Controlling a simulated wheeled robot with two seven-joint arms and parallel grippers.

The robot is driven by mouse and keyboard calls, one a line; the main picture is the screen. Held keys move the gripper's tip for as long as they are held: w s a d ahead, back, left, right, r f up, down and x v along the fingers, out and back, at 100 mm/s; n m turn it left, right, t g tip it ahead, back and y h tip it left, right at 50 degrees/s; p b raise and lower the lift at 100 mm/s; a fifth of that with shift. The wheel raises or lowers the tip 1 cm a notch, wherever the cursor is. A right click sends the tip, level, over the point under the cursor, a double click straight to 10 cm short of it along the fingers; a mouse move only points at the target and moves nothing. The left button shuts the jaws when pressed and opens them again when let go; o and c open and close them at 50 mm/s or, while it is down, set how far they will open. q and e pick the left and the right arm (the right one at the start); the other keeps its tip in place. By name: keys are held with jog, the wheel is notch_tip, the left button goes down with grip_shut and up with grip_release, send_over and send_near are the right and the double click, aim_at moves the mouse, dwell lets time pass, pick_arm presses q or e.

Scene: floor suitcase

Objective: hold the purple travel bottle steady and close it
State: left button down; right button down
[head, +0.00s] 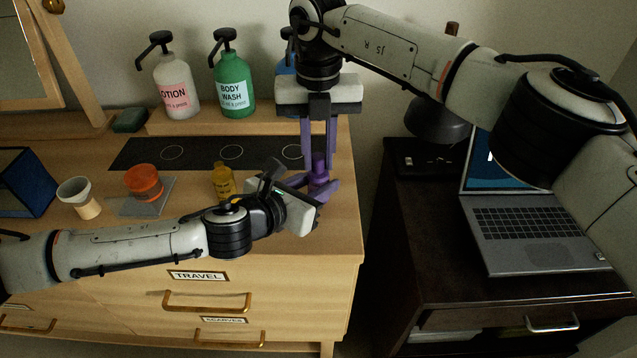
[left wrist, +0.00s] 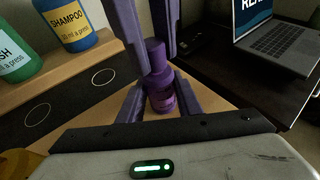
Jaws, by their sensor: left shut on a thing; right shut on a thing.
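The purple travel bottle (head: 319,177) stands upright on the dresser top near its right edge. My left gripper (head: 322,188) comes in from the left, low, and is shut around the bottle's body. My right gripper (head: 319,158) points straight down from above, its purple fingers shut on the bottle's cap or neck. In the left wrist view the bottle (left wrist: 160,80) stands between my left fingers (left wrist: 158,100), with my right fingers at its top. The cap is mostly hidden by the right fingers, so how far it is seated cannot be told.
A yellow bottle (head: 222,181), an orange jar (head: 143,182) and a small funnel-like cup (head: 78,197) stand to the left. Lotion (head: 176,84), body wash (head: 233,86) and shampoo (left wrist: 72,22) dispensers stand on a back ledge. A laptop (head: 535,230) lies on the dark desk at right.

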jog(key=m, duration=0.6)
jog(key=c, duration=1.5)
grip_release()
notch_tip(320, 180, up, 12)
pick_arm(q)
jog(key=c, duration=1.2)
grip_release()
